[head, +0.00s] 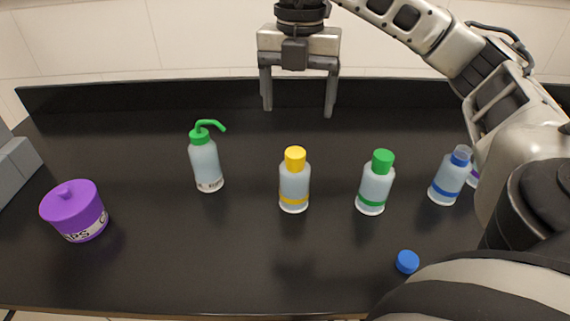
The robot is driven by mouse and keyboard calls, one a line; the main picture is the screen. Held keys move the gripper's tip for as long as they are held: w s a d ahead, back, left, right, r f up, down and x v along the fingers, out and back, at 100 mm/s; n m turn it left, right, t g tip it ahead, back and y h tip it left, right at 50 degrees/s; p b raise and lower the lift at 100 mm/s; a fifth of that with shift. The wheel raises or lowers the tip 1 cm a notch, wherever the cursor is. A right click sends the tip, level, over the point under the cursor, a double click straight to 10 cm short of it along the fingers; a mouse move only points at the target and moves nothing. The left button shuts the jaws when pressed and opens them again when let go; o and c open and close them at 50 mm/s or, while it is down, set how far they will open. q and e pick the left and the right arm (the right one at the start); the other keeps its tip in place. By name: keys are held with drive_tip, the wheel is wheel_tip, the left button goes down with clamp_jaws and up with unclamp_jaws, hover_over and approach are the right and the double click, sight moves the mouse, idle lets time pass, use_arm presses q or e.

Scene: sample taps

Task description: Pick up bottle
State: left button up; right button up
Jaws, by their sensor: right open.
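Several bottles stand upright on the black table. A bottle with a yellow cap (294,181) is near the middle. A bottle with a green cap (375,184) stands right of it. A bottle with a blue band and blue neck (449,178) stands further right, near my right arm. A wash bottle with a green bent spout (205,162) stands to the left. My right gripper (299,112) is open and empty, fingers pointing down, above the table's back part and behind the yellow-capped bottle. My left gripper is not in view.
A loose blue cap (407,262) lies near the front right. A purple lidded jar (76,211) stands at the left, with a grey block (18,165) at the left edge. Something purple is partly hidden by my right arm. The black table (210,265) is clear at front centre.

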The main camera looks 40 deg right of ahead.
sight(296, 152)
wheel_tip(296, 152, down, 9)
drive_tip(key=b, duration=0.4)
drive_tip(key=shift+s, duration=0.15)
drive_tip(key=shift+f+b, duration=0.35)
drive_tip(key=shift+f, duration=0.4)
drive_tip(key=shift+a+f, duration=0.1)
drive_tip(key=shift+f, duration=2.3)
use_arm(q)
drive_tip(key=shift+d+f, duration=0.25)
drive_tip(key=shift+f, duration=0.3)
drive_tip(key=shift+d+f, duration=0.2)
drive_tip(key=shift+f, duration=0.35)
use_arm(e)
drive_tip(key=c, duration=1.2)
